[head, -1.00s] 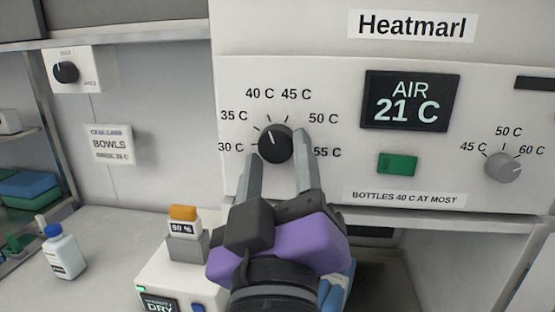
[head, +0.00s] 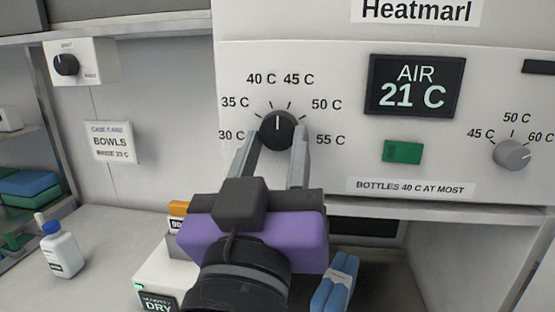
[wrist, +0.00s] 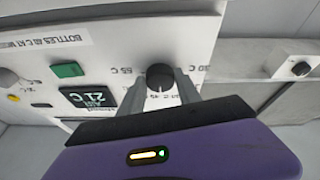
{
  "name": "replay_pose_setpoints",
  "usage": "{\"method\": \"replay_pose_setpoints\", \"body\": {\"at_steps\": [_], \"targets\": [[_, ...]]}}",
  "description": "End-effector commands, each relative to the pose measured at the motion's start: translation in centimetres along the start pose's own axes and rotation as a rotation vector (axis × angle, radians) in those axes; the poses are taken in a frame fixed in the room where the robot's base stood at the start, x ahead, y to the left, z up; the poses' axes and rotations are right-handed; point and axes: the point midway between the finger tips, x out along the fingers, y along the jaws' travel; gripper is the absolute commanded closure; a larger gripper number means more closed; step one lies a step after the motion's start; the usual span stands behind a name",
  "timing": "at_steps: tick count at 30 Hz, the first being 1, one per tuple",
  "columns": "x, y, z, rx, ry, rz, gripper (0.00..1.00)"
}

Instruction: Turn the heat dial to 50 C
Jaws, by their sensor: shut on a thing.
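The heat dial (head: 278,128) is a black round knob on the white Heatmarl panel. It is ringed by marks from 30 C to 55 C. Its white pointer line points about straight up, between 40 C and 45 C. My gripper (head: 276,138) is shut on the dial, one finger on each side. In the wrist view the dial (wrist: 160,76) sits between the fingertips, and most of its scale is hidden or too small to read. The display (head: 415,87) reads AIR 21 C.
A green button (head: 402,152) and a grey dial (head: 512,154) marked 45 to 60 C are right of the heat dial. A label (head: 410,187) reads BOTTLES 40 C AT MOST. A card (head: 110,143) reads BOWLS. A bottle (head: 61,250) stands on the counter at left.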

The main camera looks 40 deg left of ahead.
Motion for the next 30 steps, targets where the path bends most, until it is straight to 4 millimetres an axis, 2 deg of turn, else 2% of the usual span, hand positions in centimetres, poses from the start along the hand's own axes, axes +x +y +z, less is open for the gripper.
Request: {"method": "replay_pose_setpoints", "body": {"at_steps": [18, 30], "targets": [[-0.04, -0.75, -0.15, 0.553, -0.042, 0.198, 1.00], [0.11, -0.87, -0.53, 0.838, -0.066, 0.302, 1.00]]}}
